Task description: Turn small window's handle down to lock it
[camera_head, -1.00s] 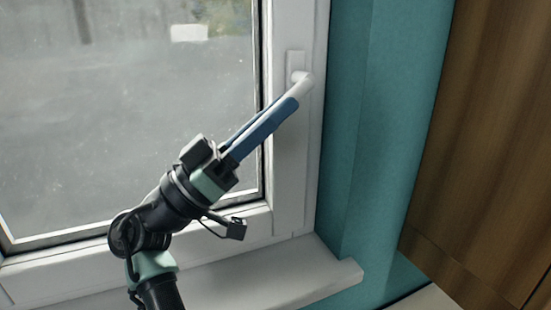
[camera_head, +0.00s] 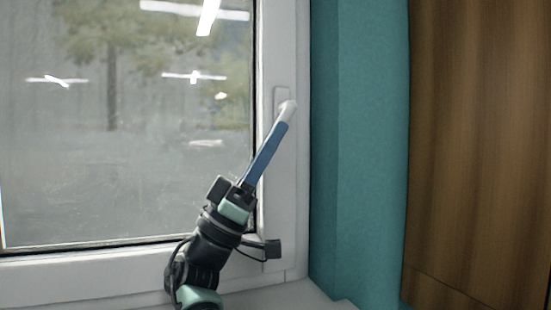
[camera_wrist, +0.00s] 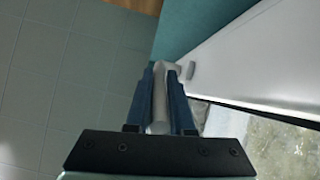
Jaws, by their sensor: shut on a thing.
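The small window (camera_head: 130,140) fills the left of the head view, its sash shut against the white frame as far as I can tell. Its white handle (camera_head: 289,106) sits on the right side of the sash and slants down to the left. My gripper (camera_head: 281,130) is shut on the handle, with its blue fingers lying along the lever and hiding most of it. In the wrist view, the handle (camera_wrist: 160,100) runs between the two blue fingers, and its base plate (camera_wrist: 190,70) shows just beyond their tips.
A teal wall (camera_head: 360,150) is right of the window frame. A brown wooden panel (camera_head: 480,150) stands farther right. A white sill (camera_head: 310,298) runs below the window. Pale floor tiles (camera_wrist: 60,80) show in the wrist view.

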